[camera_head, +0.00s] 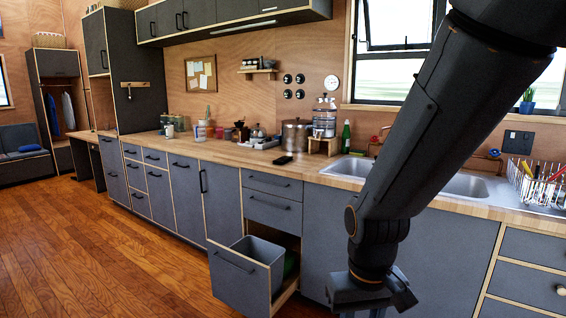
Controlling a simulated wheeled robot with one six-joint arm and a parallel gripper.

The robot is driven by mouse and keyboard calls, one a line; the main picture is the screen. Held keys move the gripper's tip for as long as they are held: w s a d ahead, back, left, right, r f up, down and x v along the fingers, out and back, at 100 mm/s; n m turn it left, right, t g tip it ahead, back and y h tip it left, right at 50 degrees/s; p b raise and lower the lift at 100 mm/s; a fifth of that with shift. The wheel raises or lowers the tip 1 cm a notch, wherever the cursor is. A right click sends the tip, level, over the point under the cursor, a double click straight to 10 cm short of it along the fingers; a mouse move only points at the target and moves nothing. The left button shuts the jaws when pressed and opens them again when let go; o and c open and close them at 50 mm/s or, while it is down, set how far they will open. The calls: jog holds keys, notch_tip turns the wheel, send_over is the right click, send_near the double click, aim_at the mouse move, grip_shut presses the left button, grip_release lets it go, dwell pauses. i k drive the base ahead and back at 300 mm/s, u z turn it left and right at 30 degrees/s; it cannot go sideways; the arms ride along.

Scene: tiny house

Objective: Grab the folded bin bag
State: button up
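My gripper (371,296) hangs low at the bottom, in front of the grey cabinet fronts, and its fingers are too dark and cut off to read. I cannot pick out the folded bin bag for certain. A small, flat black item (282,160) lies on the wooden countertop (262,158), left of the sink. A green item (291,264) shows partly inside the pulled-out drawer, behind a grey bin (262,250). I cannot tell whether either one is the bag. My gripper is right of the drawer and apart from both items.
The open drawer (236,275) juts out over the wooden floor, left of my arm. A steel sink (465,185) and a dish rack (535,185) are at the right. Pots, a drink dispenser (324,118) and a green bottle (346,137) line the counter's back. The floor at left is clear.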

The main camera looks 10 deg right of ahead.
aim_at(285, 159)
jog(key=u, duration=0.05)
jog(key=i, duration=1.4)
jog(key=u, duration=0.45)
jog(key=i, duration=1.1)
jog(key=u, duration=0.1)
